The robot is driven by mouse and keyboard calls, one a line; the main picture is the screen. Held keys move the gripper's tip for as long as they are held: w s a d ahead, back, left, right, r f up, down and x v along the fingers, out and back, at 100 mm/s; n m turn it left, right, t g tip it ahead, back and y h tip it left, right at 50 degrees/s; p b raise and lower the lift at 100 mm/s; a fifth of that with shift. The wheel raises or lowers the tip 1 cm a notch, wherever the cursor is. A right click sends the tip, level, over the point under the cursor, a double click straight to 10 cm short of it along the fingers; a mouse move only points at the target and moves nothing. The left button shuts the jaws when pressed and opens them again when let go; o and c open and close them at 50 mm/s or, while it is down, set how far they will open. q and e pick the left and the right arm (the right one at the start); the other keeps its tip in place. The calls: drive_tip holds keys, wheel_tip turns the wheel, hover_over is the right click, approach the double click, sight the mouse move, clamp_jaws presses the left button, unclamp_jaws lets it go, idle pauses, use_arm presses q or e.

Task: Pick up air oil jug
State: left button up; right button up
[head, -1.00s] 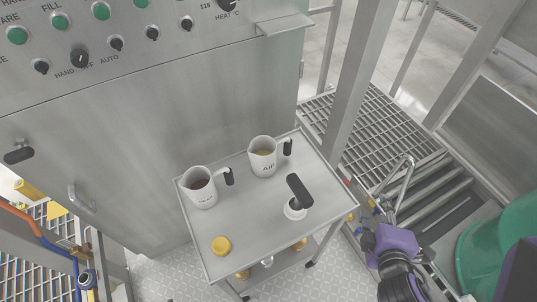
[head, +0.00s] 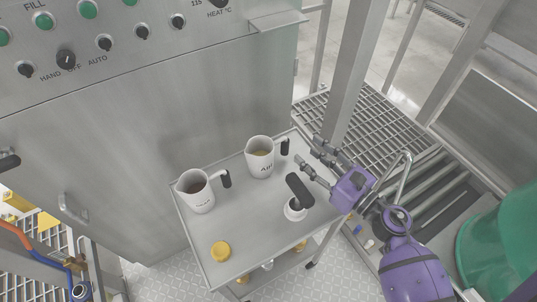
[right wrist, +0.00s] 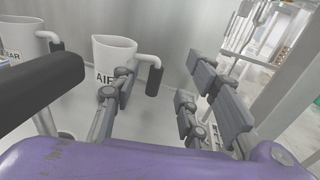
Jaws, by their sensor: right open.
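The air oil jug (head: 260,158) is a white jug with a black-gripped handle and "AIR" lettering. It stands upright on the grey cart (head: 238,225), near its back edge, with its handle to the right. It also shows in the right wrist view (right wrist: 112,52), ahead and left of centre. My right gripper (head: 318,158) is open and empty, to the right of the jug's handle and apart from it. In the right wrist view the fingers (right wrist: 165,95) are spread, and one finger partly covers the jug's lower side. My left gripper is not in view.
A second jug (head: 196,192) stands left on the cart. A yellow cap (head: 220,251) lies at the front. A metal post (head: 352,75) rises behind the cart.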

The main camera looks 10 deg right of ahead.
sight(288, 146)
wheel_tip(288, 146, down, 4)
drive_tip(key=shift+w+a+r, duration=0.3)
drive_tip(key=shift+w+a, duration=0.1)
drive_tip(key=shift+w, duration=0.1)
drive_tip(key=shift+w+a, duration=0.2)
drive_tip(key=shift+w, duration=0.1)
drive_tip(key=shift+w+a+f, duration=0.1)
drive_tip(key=shift+w+f, duration=0.05)
drive_tip(key=shift+w, duration=0.15)
drive_tip(key=p+x, duration=0.1)
drive_tip(key=x, duration=0.3)
drive_tip(key=shift+w+a, duration=0.35)
drive_tip(key=shift+w, duration=0.1)
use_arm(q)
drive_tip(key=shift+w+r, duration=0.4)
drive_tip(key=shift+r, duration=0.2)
